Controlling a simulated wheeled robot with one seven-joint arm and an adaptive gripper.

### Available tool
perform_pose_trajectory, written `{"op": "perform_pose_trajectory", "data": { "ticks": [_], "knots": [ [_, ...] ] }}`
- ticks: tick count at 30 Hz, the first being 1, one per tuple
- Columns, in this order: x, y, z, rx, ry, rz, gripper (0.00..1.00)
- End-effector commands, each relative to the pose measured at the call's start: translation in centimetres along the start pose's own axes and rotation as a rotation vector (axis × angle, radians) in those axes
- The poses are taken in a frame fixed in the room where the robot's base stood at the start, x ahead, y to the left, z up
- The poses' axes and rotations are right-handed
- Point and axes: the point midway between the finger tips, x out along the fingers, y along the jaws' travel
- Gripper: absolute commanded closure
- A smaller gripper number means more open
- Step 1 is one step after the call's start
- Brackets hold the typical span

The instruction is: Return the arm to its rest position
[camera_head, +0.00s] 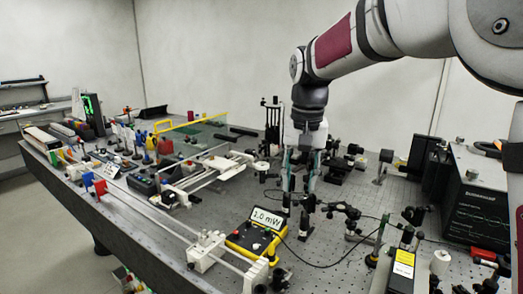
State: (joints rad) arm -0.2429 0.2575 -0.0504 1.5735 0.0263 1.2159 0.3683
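My arm (385,35) reaches in from the upper right, over the optical bench (230,200). The arm bends down at the wrist. My gripper (301,180) points straight down above the middle of the bench, behind the yellow power meter. Its two fingers look apart, with a gap between them. Nothing clearly shows between the fingers, though the dark optics behind and below them make this hard to judge. I cannot tell whether the fingertips touch anything on the bench.
A yellow meter (256,238) reading 1.0 mW stands before my gripper. Posts and mounts crowd around it. A white rail (180,228) runs along the front left. A dark instrument box (476,200) stands right. Free air lies above the bench on the left.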

Motion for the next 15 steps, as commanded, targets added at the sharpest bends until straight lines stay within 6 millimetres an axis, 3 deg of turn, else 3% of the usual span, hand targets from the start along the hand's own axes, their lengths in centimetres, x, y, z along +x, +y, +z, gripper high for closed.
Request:
{"op": "perform_pose_trajectory", "data": {
  "ticks": [1, 6, 15],
  "knots": [
    [-1.2, 1.2, 1.3, -0.005, 0.014, -0.006, 0.65],
    [-3.6, 4.5, 5.5, -0.034, 0.056, -0.018, 0.65],
    [-5.5, 9.7, 13.9, -0.086, 0.136, -0.025, 0.65]
  ]
}}
